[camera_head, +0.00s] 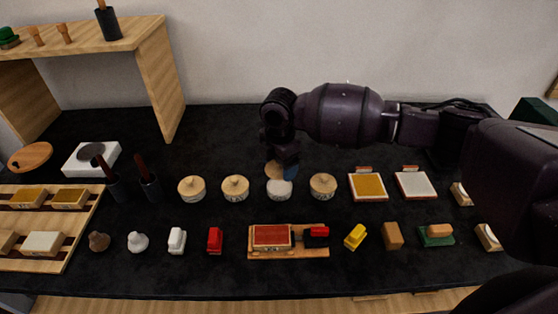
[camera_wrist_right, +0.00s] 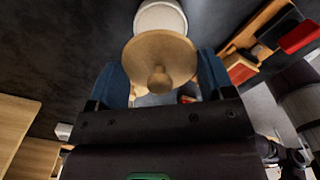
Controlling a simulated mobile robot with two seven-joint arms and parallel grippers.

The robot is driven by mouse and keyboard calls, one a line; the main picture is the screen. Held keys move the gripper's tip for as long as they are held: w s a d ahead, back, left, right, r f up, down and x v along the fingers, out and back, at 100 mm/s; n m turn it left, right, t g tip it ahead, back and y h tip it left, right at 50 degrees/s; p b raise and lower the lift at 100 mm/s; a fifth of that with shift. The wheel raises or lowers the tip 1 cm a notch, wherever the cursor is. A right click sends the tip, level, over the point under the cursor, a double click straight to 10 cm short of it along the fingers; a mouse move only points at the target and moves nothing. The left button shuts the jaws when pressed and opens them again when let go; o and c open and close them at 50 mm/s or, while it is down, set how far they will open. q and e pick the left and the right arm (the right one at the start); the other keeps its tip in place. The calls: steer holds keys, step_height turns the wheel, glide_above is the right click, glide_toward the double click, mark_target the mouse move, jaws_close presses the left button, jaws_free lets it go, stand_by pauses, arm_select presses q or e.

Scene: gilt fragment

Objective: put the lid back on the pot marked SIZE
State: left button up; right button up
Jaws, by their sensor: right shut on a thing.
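My right gripper (camera_head: 283,166) is shut on a round wooden lid (camera_head: 272,168), just above and behind an open pot (camera_head: 280,189) with white contents, the third from the left in its row. In the right wrist view the blue fingers (camera_wrist_right: 163,78) sit on either side of the lid (camera_wrist_right: 150,50), with its knob towards me. The pot's pale round top (camera_wrist_right: 160,16) shows just beyond the lid's edge, partly covered by it. Marks on the pot's front are too small to read. My left gripper is not in view.
Lidded pots stand to the left (camera_head: 235,189) and right (camera_head: 323,187) of the open one. Two framed trays (camera_head: 369,199) lie farther right. A wooden board with a red pad (camera_head: 271,237) lies in front. Dark cups with handles (camera_head: 150,190) stand left.

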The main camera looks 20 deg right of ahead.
mark_target(279, 186)
steer(key=shift+f+b, duration=0.55)
steer(key=shift+f, duration=0.3)
steer(key=shift+f+b, duration=0.7)
steer(key=shift+f, duration=0.9)
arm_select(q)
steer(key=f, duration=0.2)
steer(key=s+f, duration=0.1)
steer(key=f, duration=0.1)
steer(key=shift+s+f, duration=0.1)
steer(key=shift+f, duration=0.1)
arm_select(e)
steer(key=shift+f, duration=0.3)
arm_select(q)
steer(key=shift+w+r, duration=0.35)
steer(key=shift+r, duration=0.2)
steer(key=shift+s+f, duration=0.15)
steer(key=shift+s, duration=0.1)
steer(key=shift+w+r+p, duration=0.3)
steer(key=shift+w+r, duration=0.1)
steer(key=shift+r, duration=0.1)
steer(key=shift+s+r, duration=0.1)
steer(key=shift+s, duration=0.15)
arm_select(e)
steer(key=shift+f, duration=0.15)
